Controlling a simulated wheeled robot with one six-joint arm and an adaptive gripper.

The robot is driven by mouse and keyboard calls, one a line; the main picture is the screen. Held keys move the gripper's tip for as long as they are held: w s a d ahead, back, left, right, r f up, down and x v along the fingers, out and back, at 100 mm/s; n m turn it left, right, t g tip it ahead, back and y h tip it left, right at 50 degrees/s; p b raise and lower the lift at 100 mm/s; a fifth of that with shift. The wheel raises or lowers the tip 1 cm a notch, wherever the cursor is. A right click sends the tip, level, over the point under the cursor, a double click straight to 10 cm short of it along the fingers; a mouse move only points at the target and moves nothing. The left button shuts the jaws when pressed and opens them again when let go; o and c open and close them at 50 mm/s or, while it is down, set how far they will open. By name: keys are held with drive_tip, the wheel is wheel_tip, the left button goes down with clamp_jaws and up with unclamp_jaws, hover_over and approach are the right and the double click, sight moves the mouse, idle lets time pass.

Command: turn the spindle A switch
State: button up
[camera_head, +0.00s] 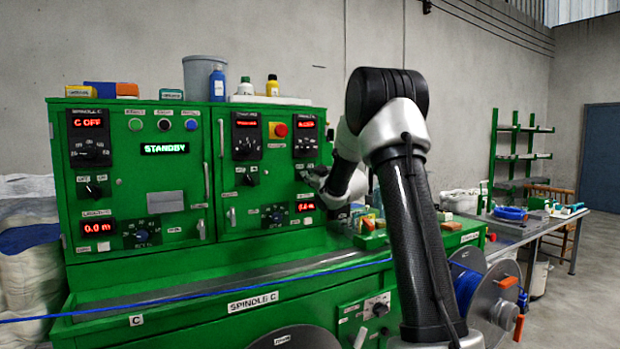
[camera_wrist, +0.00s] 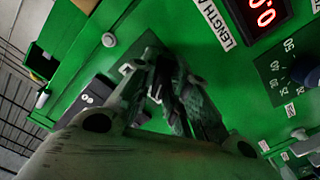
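My gripper (camera_head: 314,177) is at the right end of the green control panel (camera_head: 270,185), below the rightmost dial plate (camera_head: 305,143). In the wrist view my gripper's fingers (camera_wrist: 168,90) point at a dark square plate (camera_wrist: 146,48) on the green face. The fingers look close together over this plate. They cover its middle, so the switch there is hidden. I cannot tell whether they touch or grip a knob. The spindle A label is not readable in either view.
A red length display (camera_head: 305,207) is just below my gripper; it also shows in the wrist view (camera_wrist: 262,14) beside a numbered dial (camera_wrist: 305,72). A red emergency button (camera_head: 278,130) is up and left. A blue cable (camera_head: 200,294) crosses the front of the bench.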

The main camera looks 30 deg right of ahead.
drive_tip(key=shift+w+f, duration=0.15)
drive_tip(key=shift+f, duration=0.05)
drive_tip(key=shift+s+d, duration=0.15)
drive_tip(key=shift+s, duration=5.9)
